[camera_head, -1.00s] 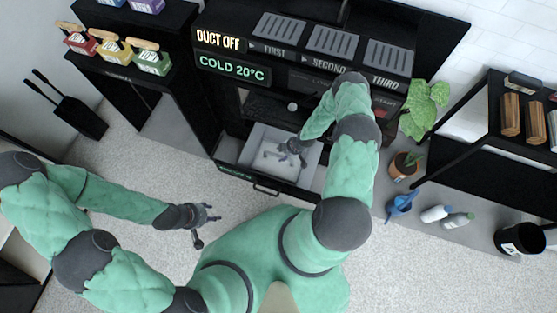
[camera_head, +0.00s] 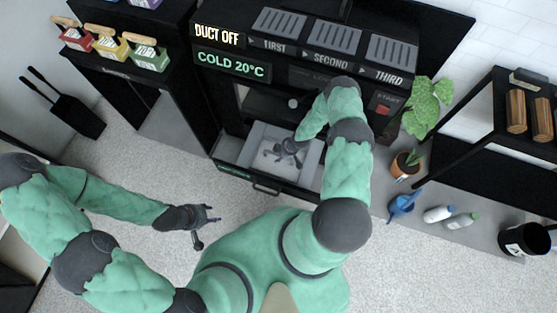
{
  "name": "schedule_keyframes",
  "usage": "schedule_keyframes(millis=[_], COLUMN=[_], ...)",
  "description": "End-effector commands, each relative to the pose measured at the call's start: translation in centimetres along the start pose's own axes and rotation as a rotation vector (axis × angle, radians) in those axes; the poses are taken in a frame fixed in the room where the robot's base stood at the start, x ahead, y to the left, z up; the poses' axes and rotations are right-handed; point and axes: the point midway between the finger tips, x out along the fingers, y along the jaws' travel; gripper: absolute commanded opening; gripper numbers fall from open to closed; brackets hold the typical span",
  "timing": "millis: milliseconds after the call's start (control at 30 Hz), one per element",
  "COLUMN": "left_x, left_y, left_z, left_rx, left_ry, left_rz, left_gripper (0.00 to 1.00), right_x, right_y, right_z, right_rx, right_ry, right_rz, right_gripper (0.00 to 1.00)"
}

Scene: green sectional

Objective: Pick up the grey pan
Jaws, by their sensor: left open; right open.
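I cannot clearly make out a grey pan. An open drawer (camera_head: 226,150) at the bottom of the black machine has a pale grey, tray-like inside (camera_head: 258,136); I cannot tell whether this is a pan. My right gripper (camera_head: 282,155) is open over the drawer's inside, with its fingers pointing down. I cannot tell whether they touch anything, and nothing shows between them. My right arm hides part of the drawer's right side. My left gripper (camera_head: 206,224) is open and empty above the carpet, left of my body and in front of the drawer.
The black machine (camera_head: 232,64) stands behind the drawer. A black dustpan (camera_head: 78,117) is at the left. On the grey strip at the right are a potted plant (camera_head: 406,163), a blue watering can (camera_head: 403,203), bottles (camera_head: 438,214) and a black bin (camera_head: 524,238). The carpet in front is clear.

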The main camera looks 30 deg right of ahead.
Motion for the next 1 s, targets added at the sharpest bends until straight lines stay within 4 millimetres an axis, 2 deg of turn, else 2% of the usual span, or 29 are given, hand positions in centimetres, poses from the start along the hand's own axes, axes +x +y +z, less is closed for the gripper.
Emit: schedule_keyframes(millis=[467,600,667,1000], left_x=[0.01,0.01,0.01,0.01], left_y=[0.0,0.0,0.0,0.0], left_z=[0.01,0.01,0.01,0.01], left_rx=[0.0,0.0,0.0,0.0], left_ry=[0.0,0.0,0.0,0.0], left_rz=[0.0,0.0,0.0,0.0], left_gripper=[0.48,0.48,0.48,0.48], right_x=[0.27,0.27,0.27,0.24], right_y=[-0.01,-0.01,-0.01,0.04], right_z=[0.13,0.13,0.13,0.09], right_rx=[0.0,0.0,0.0,-0.001], right_ry=[0.0,0.0,0.0,0.0], right_rz=[0.0,0.0,0.0,0.001], right_gripper=[0.56,0.16,0.0,0.0])
